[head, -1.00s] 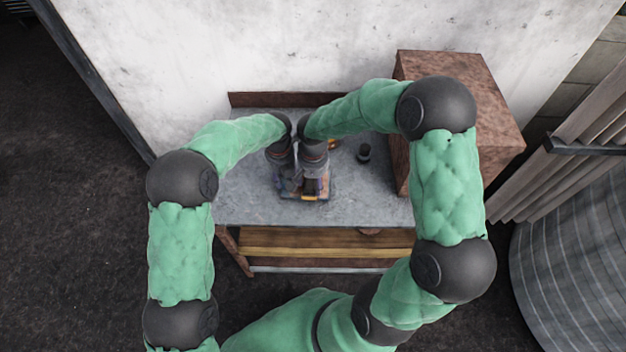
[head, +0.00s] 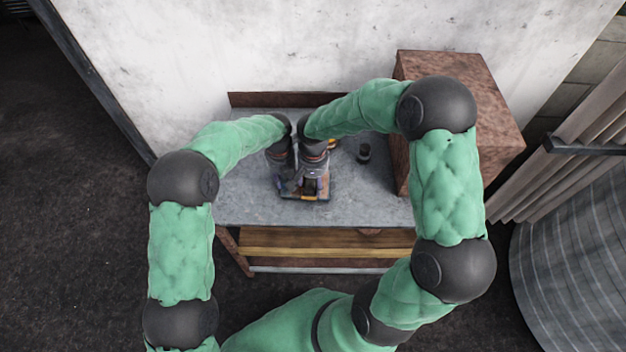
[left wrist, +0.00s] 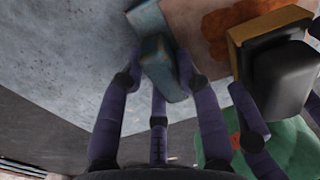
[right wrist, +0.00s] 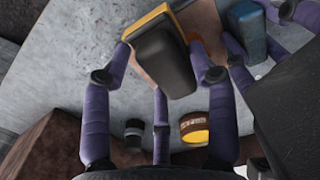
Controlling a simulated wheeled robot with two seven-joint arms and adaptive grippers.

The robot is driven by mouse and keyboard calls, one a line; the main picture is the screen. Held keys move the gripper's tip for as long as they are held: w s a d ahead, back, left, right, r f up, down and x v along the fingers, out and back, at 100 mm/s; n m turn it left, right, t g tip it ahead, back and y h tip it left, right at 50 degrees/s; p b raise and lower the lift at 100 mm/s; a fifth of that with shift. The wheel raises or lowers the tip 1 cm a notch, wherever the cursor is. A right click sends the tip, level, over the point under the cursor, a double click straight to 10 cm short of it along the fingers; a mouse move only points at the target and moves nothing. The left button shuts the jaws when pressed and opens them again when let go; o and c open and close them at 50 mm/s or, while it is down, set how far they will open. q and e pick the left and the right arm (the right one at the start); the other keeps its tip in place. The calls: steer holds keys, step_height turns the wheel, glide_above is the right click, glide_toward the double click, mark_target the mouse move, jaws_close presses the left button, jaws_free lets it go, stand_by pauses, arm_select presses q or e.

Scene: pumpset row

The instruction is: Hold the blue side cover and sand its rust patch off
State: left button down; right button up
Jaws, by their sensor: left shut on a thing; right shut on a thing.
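My left gripper (left wrist: 160,72) is shut on a blue block-shaped part of the side cover (left wrist: 158,52). Beside it is a flat beige-pink face with an orange-brown rust patch (left wrist: 245,22). My right gripper (right wrist: 160,62) is shut on a black sanding block (right wrist: 163,62) with a yellow-orange edge. The block is over the flat face, next to the rust patch; I cannot tell whether it touches. The blue part also shows in the right wrist view (right wrist: 250,28). In the head view both grippers are close together and hide most of the work.
The grey bench top (head: 245,200) is clear left of the grippers. A small black cup (head: 364,153) stands to their right. A yellow and brown tin (right wrist: 195,128) is near it. A rusty brown box (head: 470,100) stands at the bench's right end, and a wall (head: 230,50) rises behind.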

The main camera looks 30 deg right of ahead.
steer(key=w+r, duration=0.1)
steer(key=r, duration=0.1)
steer(key=w+d+r, duration=0.1)
steer(key=r, duration=0.1)
steer(key=w+d+r, duration=0.1)
steer(key=r, duration=0.2)
steer(key=shift+f, duration=0.15)
step_height(320, 180, down, 7)
steer(key=shift+s+r, duration=0.1)
steer(key=shift+s+a, duration=0.55)
steer(key=shift+s, duration=0.15)
steer(key=shift+s+a, duration=0.45)
steer(key=shift+s, duration=0.25)
stand_by(0.8)
